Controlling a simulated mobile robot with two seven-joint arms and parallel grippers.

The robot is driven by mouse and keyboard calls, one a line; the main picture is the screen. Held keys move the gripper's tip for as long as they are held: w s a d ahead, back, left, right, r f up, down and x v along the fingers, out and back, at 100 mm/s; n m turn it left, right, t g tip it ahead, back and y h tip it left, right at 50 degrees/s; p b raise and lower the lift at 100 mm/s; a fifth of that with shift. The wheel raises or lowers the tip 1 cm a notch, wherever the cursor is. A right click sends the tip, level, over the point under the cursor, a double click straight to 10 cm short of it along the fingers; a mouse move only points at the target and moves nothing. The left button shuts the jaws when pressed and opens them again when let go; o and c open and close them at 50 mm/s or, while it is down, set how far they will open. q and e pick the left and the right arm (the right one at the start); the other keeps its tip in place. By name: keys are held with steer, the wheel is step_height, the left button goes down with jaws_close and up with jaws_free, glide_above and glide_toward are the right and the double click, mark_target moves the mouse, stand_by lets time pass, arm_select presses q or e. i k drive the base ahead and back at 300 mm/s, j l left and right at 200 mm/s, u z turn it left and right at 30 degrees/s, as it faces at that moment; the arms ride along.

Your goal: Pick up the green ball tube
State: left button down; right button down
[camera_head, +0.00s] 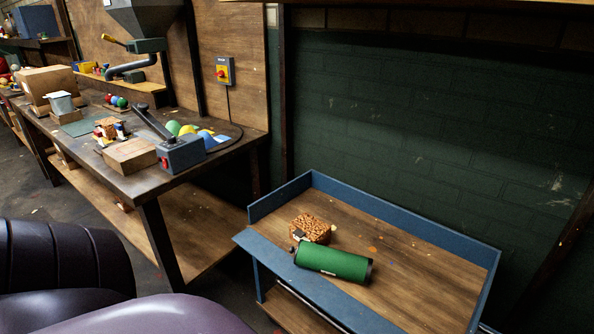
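The green ball tube (333,262) is a green cylinder with dark end caps. It lies on its side on the wooden top of a blue-edged cart (420,290), near the cart's front left edge. Neither of my grippers is in the view, and nothing is touching the tube that I can see.
A wooden workbench (128,182) stands to the left with boxes, a grey device (181,153) and coloured half-round pieces. The cart has raised blue walls at its back and sides. Its right part is bare. A dark green brick wall is behind.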

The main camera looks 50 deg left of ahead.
mark_target(348, 266)
steer(key=u, duration=1.35)
steer(key=i+j+z, duration=0.1)
steer(key=j, duration=0.25)
steer(key=i+j, duration=0.1)
steer(key=j, duration=0.3)
steer(key=i+j+z, duration=0.15)
steer(key=j, duration=0.2)
steer(key=k, duration=0.05)
